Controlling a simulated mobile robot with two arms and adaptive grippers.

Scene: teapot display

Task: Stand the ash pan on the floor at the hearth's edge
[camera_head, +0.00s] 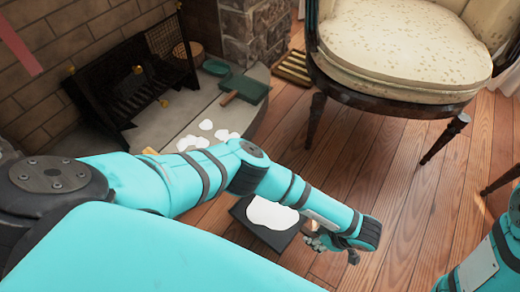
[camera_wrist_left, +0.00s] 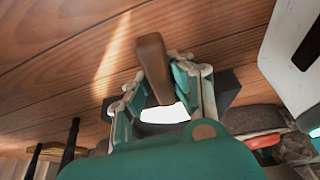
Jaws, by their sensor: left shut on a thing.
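The ash pan (camera_head: 265,235) is a dark, flat pan with white ash in it, with bare wooden floor around it, in front of the hearth. My left gripper (camera_head: 318,238) is at its right end, partly hidden by my wrist. In the left wrist view the gripper (camera_wrist_left: 160,88) is shut on the pan's brown handle (camera_wrist_left: 152,58). The dark pan (camera_wrist_left: 228,86) shows behind the fingers. Whether the pan touches the floor is hard to tell. The pale stone hearth (camera_head: 185,112) lies at the upper left. My right gripper is out of view; only part of that arm shows.
A green dustpan (camera_head: 250,88), a basket (camera_head: 187,52) and white ash patches (camera_head: 205,127) lie on the hearth by the black fire grate (camera_head: 135,85). An upholstered chair (camera_head: 400,40) stands at the upper right. Wooden floor (camera_head: 370,180) is clear between chair and pan.

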